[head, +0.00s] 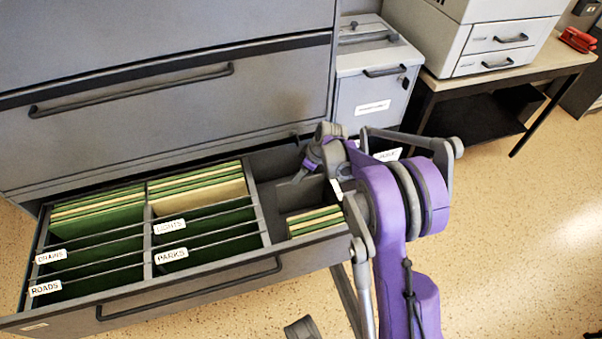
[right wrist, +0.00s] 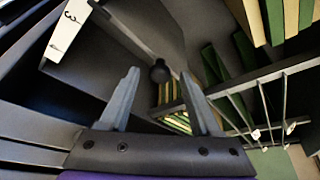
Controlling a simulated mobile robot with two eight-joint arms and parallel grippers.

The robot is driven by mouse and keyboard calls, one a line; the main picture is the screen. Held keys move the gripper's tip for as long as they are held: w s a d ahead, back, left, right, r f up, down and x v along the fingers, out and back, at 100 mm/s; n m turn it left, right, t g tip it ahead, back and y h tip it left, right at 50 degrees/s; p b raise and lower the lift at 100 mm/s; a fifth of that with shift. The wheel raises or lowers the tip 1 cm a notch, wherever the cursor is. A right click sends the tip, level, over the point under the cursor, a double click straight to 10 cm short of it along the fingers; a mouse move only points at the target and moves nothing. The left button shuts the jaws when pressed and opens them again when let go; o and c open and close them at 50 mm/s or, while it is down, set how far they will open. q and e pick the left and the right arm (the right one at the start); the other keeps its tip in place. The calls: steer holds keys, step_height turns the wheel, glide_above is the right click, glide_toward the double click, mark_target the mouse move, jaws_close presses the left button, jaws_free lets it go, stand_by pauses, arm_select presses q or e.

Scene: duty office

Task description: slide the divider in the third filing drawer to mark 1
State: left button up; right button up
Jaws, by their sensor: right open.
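The filing drawer (head: 140,305) is pulled open, with labelled green and cream folders at left and middle. Its right-hand section is partly covered by my right arm. In the right wrist view, a grey divider plate (right wrist: 150,35) with a round dark knob (right wrist: 160,71) crosses the section. A white tag reading 3 (right wrist: 70,30) lies at upper left; I cannot make out a mark 1. My right gripper (head: 308,165) is over this section, open; its fingers (right wrist: 160,76) are on either side of the knob in the picture, with contact unclear. My left gripper is not seen.
Green and cream folders (head: 314,220) stand in the front of the right section. The shut drawer (head: 150,105) above overlooks the open one. A grey locked box unit (head: 372,85) and a table with a printer (head: 500,45) stand at right. The floor (head: 510,220) at right is clear.

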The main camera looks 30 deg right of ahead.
jaws_close()
stand_by(0.3)
stand_by(1.2)
